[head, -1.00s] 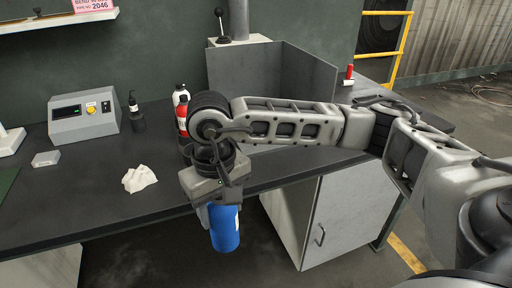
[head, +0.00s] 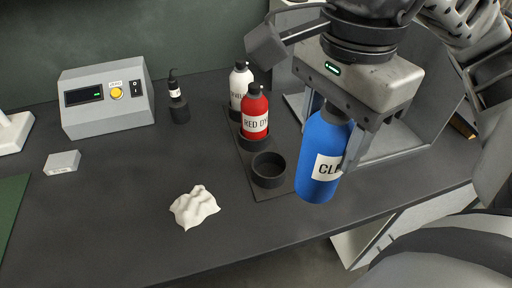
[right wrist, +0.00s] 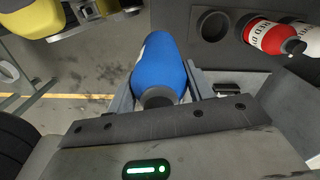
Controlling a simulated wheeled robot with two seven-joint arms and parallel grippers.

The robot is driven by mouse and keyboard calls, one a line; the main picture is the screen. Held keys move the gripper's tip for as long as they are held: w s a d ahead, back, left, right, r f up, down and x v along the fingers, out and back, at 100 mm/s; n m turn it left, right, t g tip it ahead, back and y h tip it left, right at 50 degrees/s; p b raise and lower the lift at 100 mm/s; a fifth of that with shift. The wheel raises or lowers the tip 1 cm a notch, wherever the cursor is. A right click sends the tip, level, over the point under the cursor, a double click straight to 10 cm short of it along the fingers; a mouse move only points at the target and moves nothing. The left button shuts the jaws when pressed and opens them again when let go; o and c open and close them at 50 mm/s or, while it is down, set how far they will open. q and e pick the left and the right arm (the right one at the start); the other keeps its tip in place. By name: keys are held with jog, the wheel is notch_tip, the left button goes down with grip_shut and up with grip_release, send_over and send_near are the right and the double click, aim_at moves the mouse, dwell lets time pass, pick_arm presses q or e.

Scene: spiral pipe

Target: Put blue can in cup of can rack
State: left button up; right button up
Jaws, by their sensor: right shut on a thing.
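My right gripper (head: 346,118) is shut on the blue can (head: 318,172) and holds it upright near its top. In the right wrist view the can (right wrist: 160,68) sits between the two fingers. The can rack (head: 272,188) is a dark strip on the table with a row of cups. Its front cup (head: 268,172) is empty and lies just left of the blue can in the head view; the empty cup also shows in the right wrist view (right wrist: 213,26). A red can (head: 255,112) and a white can (head: 240,82) stand in the cups behind. My left gripper is not in view.
A crumpled white cloth (head: 194,206) lies left of the rack. A grey control box (head: 108,98), a small dark bottle (head: 178,98) and a small grey block (head: 62,162) stand further left. A grey panelled enclosure (head: 420,118) stands behind my right gripper.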

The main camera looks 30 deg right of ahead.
jog(key=w+d+f+p, duration=0.1)
jog(key=w+f, duration=1.2)
jog(key=shift+d+p, duration=0.25)
jog(key=shift+p, duration=0.15)
jog(key=o, duration=1.2)
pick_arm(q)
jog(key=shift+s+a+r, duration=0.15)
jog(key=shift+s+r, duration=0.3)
pick_arm(e)
notch_tip(320, 180, up, 12)
jog(key=shift+r, duration=0.15)
